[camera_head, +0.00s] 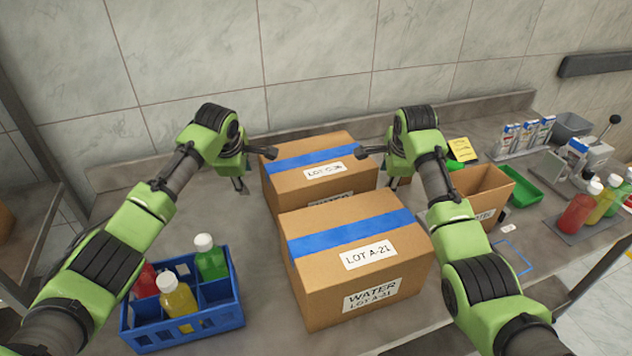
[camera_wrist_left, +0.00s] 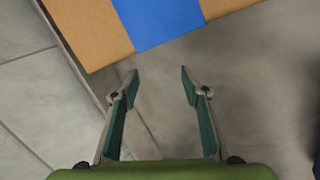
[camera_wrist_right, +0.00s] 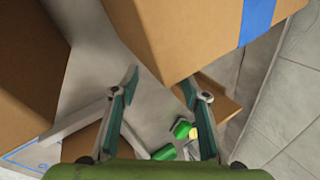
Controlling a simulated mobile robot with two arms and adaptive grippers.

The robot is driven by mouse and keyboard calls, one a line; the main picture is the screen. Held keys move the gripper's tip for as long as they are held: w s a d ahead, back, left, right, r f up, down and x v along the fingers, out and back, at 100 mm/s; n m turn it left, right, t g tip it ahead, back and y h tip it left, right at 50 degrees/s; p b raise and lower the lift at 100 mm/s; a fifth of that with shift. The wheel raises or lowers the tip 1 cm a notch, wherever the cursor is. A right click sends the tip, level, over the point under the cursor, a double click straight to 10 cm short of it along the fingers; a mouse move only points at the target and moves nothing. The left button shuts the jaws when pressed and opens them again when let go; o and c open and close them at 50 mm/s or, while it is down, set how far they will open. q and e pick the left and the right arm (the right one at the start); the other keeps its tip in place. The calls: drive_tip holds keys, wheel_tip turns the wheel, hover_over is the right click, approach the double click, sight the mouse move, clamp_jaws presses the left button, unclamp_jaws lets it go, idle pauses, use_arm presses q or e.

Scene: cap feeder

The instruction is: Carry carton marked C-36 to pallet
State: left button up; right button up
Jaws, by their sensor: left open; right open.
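The rear carton (camera_head: 290,190) is brown with blue tape, and its small label looks like LOT C-36. It stands behind the front carton (camera_head: 355,255), marked LOT A-21 and WATER, which hides its lower front. My left gripper (camera_head: 256,168) is open at the rear carton's left side. In the left wrist view, a taped carton top (camera_wrist_left: 150,22) lies just beyond the fingertips. My right gripper (camera_head: 374,162) is open at the rear carton's right side. In the right wrist view, a taped carton (camera_wrist_right: 190,30) is just beyond the fingertips. I cannot make out a pallet.
A blue crate (camera_head: 232,318) with bottles stands at front left. Right of the cartons are an open brown box (camera_head: 487,190), a green tray (camera_head: 522,187), a yellow note (camera_head: 462,149) and several bottles (camera_head: 580,214). A tiled wall (camera_head: 330,50) closes the back.

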use_arm(q)
drive_tip(key=x, duration=0.3)
drive_tip(key=shift+w+f, duration=0.1)
drive_tip(key=shift+f, duration=0.1)
use_arm(e)
drive_tip(key=x, duration=0.3)
drive_tip(key=shift+w+f, duration=0.1)
drive_tip(key=shift+f, duration=0.1)
use_arm(q)
drive_tip(key=shift+d+r, duration=0.1)
drive_tip(key=shift+d, duration=0.35)
use_arm(e)
drive_tip(key=shift+a+r, duration=0.1)
drive_tip(key=shift+a, duration=0.35)
use_arm(q)
drive_tip(key=shift+d, duration=0.3)
use_arm(e)
drive_tip(key=shift+a, duration=0.3)
